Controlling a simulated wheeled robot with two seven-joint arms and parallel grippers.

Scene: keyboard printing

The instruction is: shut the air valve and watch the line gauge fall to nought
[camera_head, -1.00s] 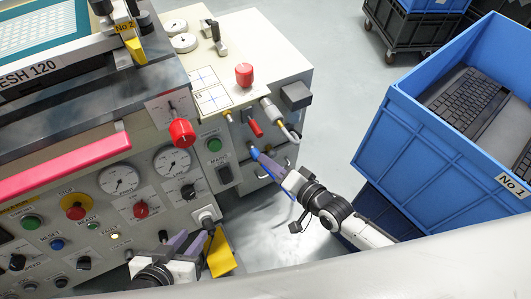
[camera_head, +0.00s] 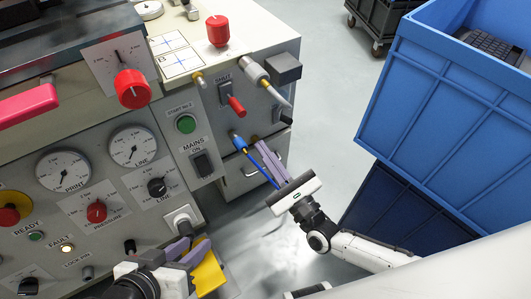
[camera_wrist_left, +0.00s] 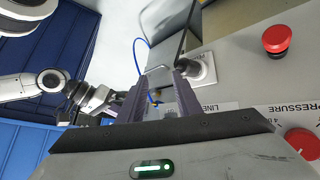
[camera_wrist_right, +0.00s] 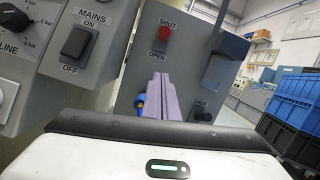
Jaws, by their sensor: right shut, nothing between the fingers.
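A red-handled valve lever (camera_head: 236,105) sits on the side panel, its handle slanting down and right. In the right wrist view the red handle (camera_wrist_right: 164,34) lies between the words SHUT above and OPEN below. The round white line gauge (camera_head: 133,147) is on the front panel; its needle is too small to read surely. My right gripper (camera_head: 264,149) is shut and empty, below the lever and beside a blue hose fitting (camera_head: 239,142). My left gripper (camera_wrist_left: 158,95) is open beside the front panel, near a black plug in a socket (camera_wrist_left: 200,68).
A second, black lever (camera_wrist_right: 203,115) with a SHUT label is to the right on the side panel. A blue hose (camera_head: 262,170) hangs close to my right fingers. Blue crates (camera_head: 440,110) stand at the right. Grey floor (camera_head: 325,75) is clear between.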

